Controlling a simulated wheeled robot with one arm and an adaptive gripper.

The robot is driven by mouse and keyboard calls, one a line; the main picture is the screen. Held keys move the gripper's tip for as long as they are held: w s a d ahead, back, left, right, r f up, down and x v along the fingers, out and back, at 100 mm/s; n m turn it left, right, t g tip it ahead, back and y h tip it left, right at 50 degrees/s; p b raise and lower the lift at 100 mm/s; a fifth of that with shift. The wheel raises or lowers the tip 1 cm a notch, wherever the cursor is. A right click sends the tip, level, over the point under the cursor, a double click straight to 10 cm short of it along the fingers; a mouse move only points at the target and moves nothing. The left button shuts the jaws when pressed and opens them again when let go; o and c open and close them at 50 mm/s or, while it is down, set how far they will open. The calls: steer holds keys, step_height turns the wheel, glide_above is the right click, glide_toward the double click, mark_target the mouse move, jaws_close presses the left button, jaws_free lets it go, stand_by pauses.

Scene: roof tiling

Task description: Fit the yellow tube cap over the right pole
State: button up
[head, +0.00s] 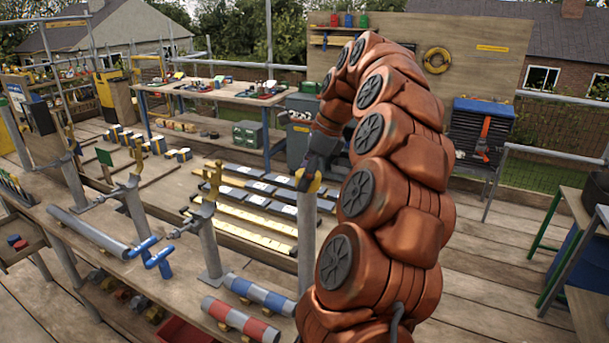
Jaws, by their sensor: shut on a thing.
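The right pole (306,245) is a plain grey upright tube just left of my arm. The yellow tube cap (308,182) is at its top end, partly covered by my gripper. My gripper (307,174) points down and is shut on the cap. The cap looks in line with the pole top. I cannot tell whether it sits around the pole or just above it.
Left of the pole stands another grey post (208,250) with a yellow hook-like top. Striped blue (260,294) and red (240,320) tubes lie at the front. Behind are rows of tiles (258,205) and a workbench (215,92). Decking at right is mostly clear.

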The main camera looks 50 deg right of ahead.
steer(key=o, duration=1.2)
steer(key=shift+c, duration=0.2)
steer(key=shift+s+d+r, duration=0.1)
steer(key=shift+d+r, duration=0.1)
steer(key=shift+r, duration=0.2)
steer(key=s+d, duration=0.8)
steer(key=s, duration=0.1)
steer(key=shift+r, duration=0.15)
steer(key=shift+s, duration=0.1)
